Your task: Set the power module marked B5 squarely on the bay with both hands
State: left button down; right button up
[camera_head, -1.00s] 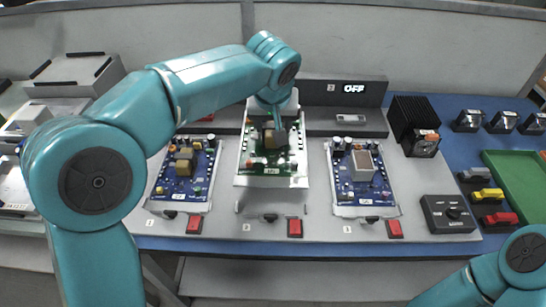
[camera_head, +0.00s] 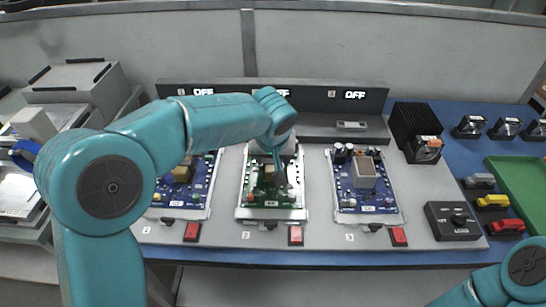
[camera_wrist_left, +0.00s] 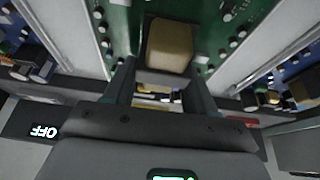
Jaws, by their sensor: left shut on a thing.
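The green-board power module (camera_head: 258,196) is at the middle bay (camera_head: 243,213), between the two blue-board modules. Its marking is too small to read. My left gripper (camera_head: 277,166) is over the module and shut on it. In the left wrist view my left gripper (camera_wrist_left: 160,80) has a finger on each side of the tan block on the green board (camera_wrist_left: 118,22). The module looks lined up with the bay rails, but I cannot tell whether it rests on the bay or hovers just above. My right gripper is out of view; only part of my right arm shows at lower right.
A blue-board module (camera_head: 180,190) sits at left and another (camera_head: 365,190) at right. Red switches (camera_head: 295,236) line the panel front. A dark console with OFF displays (camera_head: 354,95) stands behind. A black heatsink (camera_head: 414,122), dial box (camera_head: 455,220) and green tray (camera_head: 520,185) are at right.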

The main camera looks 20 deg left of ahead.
pick_arm(q)
jog(key=shift+w+f, duration=0.1)
jog(key=shift+c, duration=1.8)
grip_release()
jog(key=shift+r, duration=0.3)
jog(key=p+v, duration=0.1)
jog(key=v, duration=1)
jog(key=shift+s+r+p, duration=0.25)
jog(key=shift+s+p, duration=0.1)
jog(key=shift+p, duration=0.05)
